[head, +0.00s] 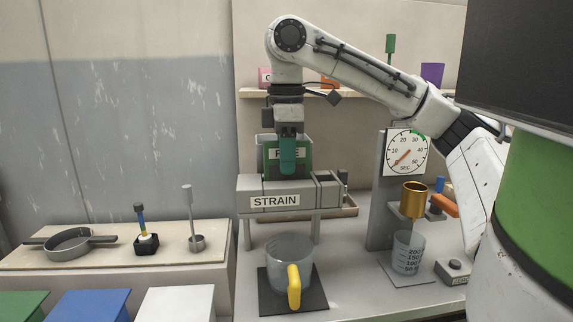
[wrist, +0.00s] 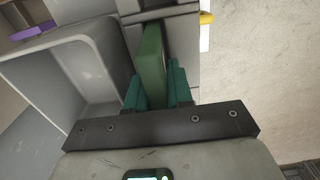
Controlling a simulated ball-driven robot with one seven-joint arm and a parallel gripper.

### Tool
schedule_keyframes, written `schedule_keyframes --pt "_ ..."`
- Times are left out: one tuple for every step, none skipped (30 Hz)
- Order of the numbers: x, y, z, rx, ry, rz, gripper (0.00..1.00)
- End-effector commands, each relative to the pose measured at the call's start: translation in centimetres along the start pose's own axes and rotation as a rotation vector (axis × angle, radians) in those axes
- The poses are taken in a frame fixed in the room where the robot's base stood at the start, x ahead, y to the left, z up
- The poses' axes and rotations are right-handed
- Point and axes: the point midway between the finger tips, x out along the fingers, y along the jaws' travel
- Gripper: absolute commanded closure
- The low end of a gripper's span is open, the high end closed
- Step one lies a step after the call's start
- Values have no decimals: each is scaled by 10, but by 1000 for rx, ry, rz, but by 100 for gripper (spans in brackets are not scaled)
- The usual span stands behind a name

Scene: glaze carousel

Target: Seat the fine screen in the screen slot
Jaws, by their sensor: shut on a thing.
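The fine screen is a green panel (head: 271,165) with a pale label mostly hidden behind my gripper; only its first and last letters show. My gripper (head: 288,172) points down with its teal fingers shut on the panel. In the wrist view the panel (wrist: 152,60) stands on edge between the two fingers (wrist: 157,92). The grey strainer housing marked STRAIN (head: 250,186) is directly below the panel. The panel's lower edge meets the housing's top in the head view. The screen slot is hidden there, so I cannot tell how deep the panel sits.
A clear jug with a yellow handle (head: 294,287) stands below the housing. A dial (head: 406,153), a brass cup (head: 414,196) and a measuring beaker (head: 407,255) are to the right. A pan (head: 69,243) lies on the left ledge. A shelf (head: 250,93) runs behind my arm.

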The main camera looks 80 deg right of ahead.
Motion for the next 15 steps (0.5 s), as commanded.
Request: schedule_keyframes --pt "5 0 0 0 1 3 100" --pt "6 0 0 0 2 4 100" --pt "6 0 0 0 2 4 100" --pt "5 0 0 0 2 4 100" --pt "5 0 0 0 2 5 100" --pt "4 0 0 0 2 5 100" --pt "4 0 0 0 2 5 100" --pt "4 0 0 0 2 5 100" --pt "4 0 0 0 2 4 100" --pt "5 0 0 0 2 4 100" --pt "6 0 0 0 2 4 100" --pt "7 0 0 0 2 4 100" --pt "8 0 0 0 2 3 100" --pt "8 0 0 0 2 3 100" --pt "9 0 0 0 2 4 100"
